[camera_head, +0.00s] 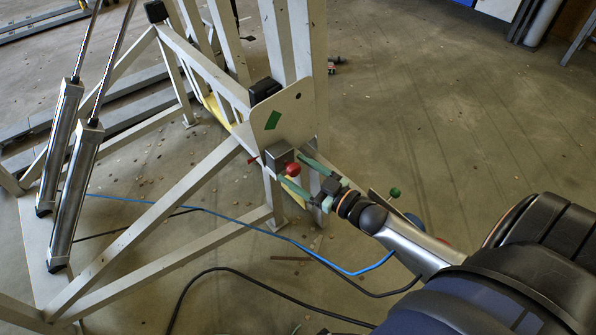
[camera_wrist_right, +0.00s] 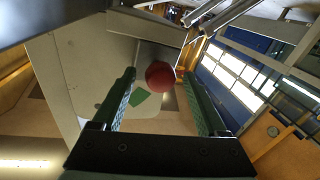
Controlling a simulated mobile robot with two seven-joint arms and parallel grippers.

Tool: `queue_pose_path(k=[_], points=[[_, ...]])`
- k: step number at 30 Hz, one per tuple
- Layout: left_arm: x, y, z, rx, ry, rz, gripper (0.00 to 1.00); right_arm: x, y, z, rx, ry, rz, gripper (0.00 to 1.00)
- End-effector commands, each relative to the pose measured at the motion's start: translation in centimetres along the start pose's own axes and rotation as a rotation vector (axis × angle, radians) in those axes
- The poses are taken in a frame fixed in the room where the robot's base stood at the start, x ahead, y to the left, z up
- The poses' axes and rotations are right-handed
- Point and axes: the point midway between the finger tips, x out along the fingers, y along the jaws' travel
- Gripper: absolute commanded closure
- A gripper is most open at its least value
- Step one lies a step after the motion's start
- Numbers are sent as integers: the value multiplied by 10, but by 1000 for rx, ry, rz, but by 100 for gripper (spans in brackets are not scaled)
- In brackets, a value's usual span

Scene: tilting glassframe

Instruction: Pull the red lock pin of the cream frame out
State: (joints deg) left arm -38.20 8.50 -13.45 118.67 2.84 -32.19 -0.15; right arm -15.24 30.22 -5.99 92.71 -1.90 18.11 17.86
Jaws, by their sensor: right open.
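The cream frame (camera_head: 190,195) stands at left and centre in the head view. Its upright plate carries a grey metal block (camera_head: 278,155) with the red lock pin's round knob (camera_head: 293,169) sticking out towards my right gripper. My right gripper (camera_head: 291,168) is open, with its green fingers reaching towards the plate on either side of the knob. In the right wrist view the red knob (camera_wrist_right: 160,76) sits between the two fingertips, with a gap visible on the left side; contact on the right is unclear. My left gripper is not in view.
A green patch (camera_head: 272,120) marks the plate. Two silver cylinders (camera_head: 63,150) lean at left. A blue hose (camera_head: 330,262) and a black cable (camera_head: 240,272) cross the floor below. A green knob (camera_head: 395,192) shows beside my right arm.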

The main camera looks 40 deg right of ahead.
Motion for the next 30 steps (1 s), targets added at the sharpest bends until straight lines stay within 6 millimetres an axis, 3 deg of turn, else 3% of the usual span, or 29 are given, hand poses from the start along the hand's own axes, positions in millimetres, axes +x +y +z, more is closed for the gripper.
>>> queue_pose_path(k=[4,24,30], points=[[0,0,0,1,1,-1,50,0,0,0,0,0,0,24],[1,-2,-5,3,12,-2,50,0,0,0,0,0,0,100],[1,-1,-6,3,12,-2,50,0,0,0,0,0,-1,100]])
